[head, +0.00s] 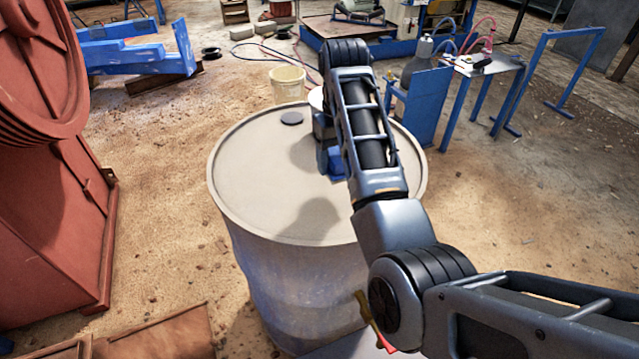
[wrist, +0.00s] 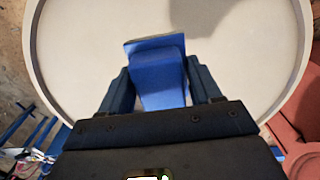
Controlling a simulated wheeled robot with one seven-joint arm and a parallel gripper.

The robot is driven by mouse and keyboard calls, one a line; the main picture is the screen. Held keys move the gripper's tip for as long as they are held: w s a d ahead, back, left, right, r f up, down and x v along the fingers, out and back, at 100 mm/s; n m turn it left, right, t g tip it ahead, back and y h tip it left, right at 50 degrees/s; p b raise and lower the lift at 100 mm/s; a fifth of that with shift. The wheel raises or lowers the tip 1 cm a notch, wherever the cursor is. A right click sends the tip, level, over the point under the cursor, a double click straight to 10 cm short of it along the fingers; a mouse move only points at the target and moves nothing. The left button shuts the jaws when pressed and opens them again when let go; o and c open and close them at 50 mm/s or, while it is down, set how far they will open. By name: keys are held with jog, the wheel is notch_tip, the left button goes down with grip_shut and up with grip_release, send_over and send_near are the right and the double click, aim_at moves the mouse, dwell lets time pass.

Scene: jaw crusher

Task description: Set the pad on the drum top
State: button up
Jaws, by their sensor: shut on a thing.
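The drum (head: 255,190) stands upright with a pale round top and a raised rim. In the wrist view, the drum top (wrist: 80,50) fills most of the picture. My gripper (wrist: 158,85) is shut on the blue pad (wrist: 160,75), with a dark finger on each side of it. The pad is over the drum top, inside the rim. I cannot tell whether it touches the surface. In the head view, a bit of the blue pad (head: 335,167) shows beside my arm, and my arm hides most of the gripper.
A small dark cap (head: 291,118) lies on the drum top near the far rim. A red machine (head: 50,170) stands at left. A pale bucket (head: 287,84) is behind the drum. A blue-legged table (head: 490,65) stands at the back right. Open dirt floor lies to the right.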

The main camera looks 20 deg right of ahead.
aim_at(319, 196)
jog(key=shift+w+a+f, duration=0.15)
jog(key=shift+a+f, duration=0.2)
jog(key=shift+a+f+b, duration=0.35)
jog(key=shift+w+a+f, duration=0.15)
jog(key=shift+a+f, duration=0.2)
jog(key=shift+a, duration=0.25)
jog(key=shift+w+a+f, duration=0.1)
jog(key=shift+a+f, duration=0.2)
jog(key=shift+a, duration=0.3)
jog(key=shift+f+p, duration=0.6)
jog(key=shift+f, duration=1.5)
jog(key=shift+f, duration=0.1)
jog(key=o, duration=0.9)
jog(key=shift+o, duration=0.2)
